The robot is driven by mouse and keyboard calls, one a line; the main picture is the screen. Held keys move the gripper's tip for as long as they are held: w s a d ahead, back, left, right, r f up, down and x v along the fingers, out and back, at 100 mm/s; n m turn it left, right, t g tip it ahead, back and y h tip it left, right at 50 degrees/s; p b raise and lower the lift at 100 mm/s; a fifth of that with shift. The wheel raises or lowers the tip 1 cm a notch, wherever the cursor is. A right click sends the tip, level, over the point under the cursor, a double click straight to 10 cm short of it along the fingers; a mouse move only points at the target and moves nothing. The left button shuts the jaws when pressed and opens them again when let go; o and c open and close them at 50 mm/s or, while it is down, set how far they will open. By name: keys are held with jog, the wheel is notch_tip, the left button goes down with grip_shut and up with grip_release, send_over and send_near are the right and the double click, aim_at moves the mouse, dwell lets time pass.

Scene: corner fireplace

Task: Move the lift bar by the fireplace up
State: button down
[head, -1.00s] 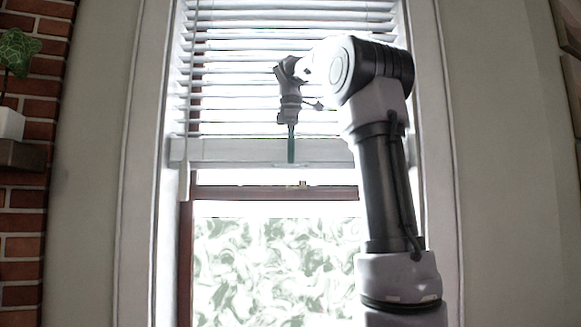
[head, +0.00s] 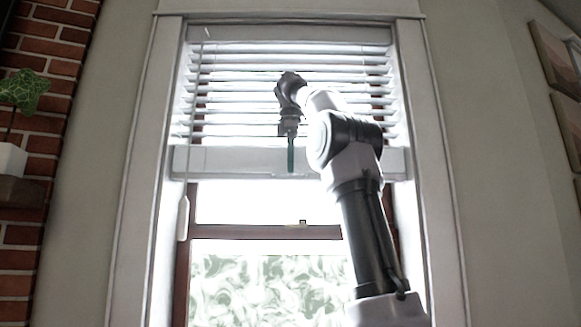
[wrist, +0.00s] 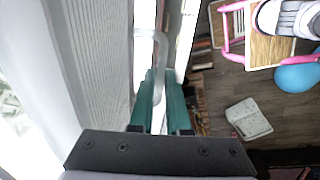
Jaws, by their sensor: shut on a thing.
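The lift bar (head: 230,161) is the thick white bottom rail of the window blind, level and high in the window in the head view. White slats (head: 235,103) are gathered above it. My gripper (head: 291,172) is at the front of the bar, near its middle, with its green fingers pointing down. In the wrist view my gripper (wrist: 163,88) has its two green fingers around a pale, curved handle-like part (wrist: 160,55) of the bar and is shut on it. The exact contact at the fingertips is hard to make out.
A white cord pull (head: 183,218) hangs at the left of the window. The brown window sash (head: 265,232) lies below the bar. A brick wall (head: 55,90) with a potted plant (head: 22,90) is at the left. The wrist view shows a pink-framed chair (wrist: 232,42) far below.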

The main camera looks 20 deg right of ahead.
jog(key=c, duration=0.9)
grip_release()
jog(key=shift+f, duration=0.1)
